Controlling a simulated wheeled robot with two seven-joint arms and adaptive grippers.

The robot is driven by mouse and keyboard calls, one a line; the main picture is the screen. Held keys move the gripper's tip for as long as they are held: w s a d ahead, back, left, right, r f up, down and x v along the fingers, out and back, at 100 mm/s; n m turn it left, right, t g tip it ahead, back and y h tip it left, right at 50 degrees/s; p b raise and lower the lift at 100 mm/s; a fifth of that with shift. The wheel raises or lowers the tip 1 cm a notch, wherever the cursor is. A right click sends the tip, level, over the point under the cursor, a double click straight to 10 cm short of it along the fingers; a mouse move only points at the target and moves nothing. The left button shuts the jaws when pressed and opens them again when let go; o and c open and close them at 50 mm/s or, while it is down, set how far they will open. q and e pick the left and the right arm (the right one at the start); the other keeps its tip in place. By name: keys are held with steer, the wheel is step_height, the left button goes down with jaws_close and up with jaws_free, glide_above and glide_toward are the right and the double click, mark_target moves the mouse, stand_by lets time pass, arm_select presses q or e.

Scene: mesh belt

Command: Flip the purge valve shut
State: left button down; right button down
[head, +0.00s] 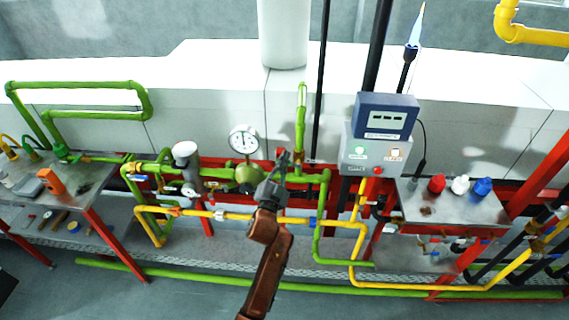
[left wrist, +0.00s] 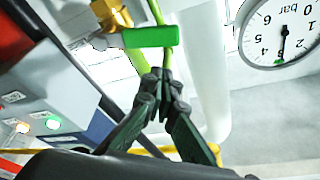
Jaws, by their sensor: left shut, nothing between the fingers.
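A brass valve (left wrist: 112,14) with a flat green lever (left wrist: 153,37) shows at the top of the left wrist view, beside a thin green pipe. The lever lies roughly level across that picture. I take it for the purge valve, though no label is readable. In the head view the valve is too small and covered to make out. My left gripper (head: 284,158) reaches up in front of the green pipework. In the left wrist view its fingers (left wrist: 163,74) are shut and empty, with their tips just below the lever. I cannot tell whether they touch it. My right gripper is out of view.
A pressure gauge (head: 243,140) stands left of my gripper. A blue and grey control box (head: 381,138) with a lit green lamp is to the right. A burner flame (head: 416,26) burns behind it. Yellow pipe (head: 260,218) runs low across the front.

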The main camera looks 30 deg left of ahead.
arm_select(q)
step_height(320, 180, up, 8)
steer(key=shift+f, duration=0.2)
stand_by(0.4)
